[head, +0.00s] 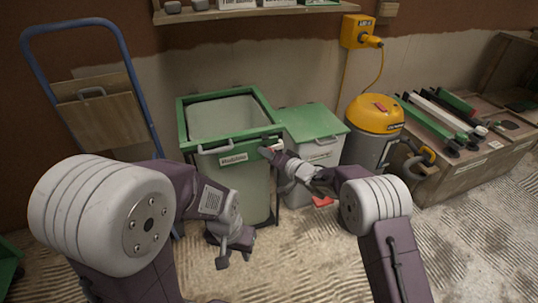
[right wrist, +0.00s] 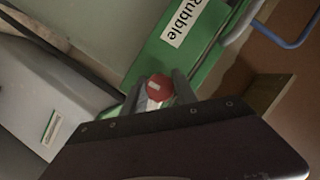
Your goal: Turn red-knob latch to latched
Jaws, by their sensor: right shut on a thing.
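The red knob (right wrist: 159,87) of the latch shows in the right wrist view, on the green rim of the rubble bin (right wrist: 205,75). My right gripper (right wrist: 158,92) is shut on the knob, with one finger on each side of it. In the head view my right gripper (head: 270,150) is at the front right corner of the green-rimmed bin (head: 240,180) and mostly hides the knob. The latch's angle is hard to tell. My left gripper (head: 236,250) is open and empty, low in front of the bin.
A white bin with a green lid (head: 315,122) stands right beside the rubble bin. A yellow and grey vacuum (head: 374,115) and a tool bench (head: 470,170) are further right. A blue hand truck (head: 137,92) leans at left. The ridged floor in front is mostly clear.

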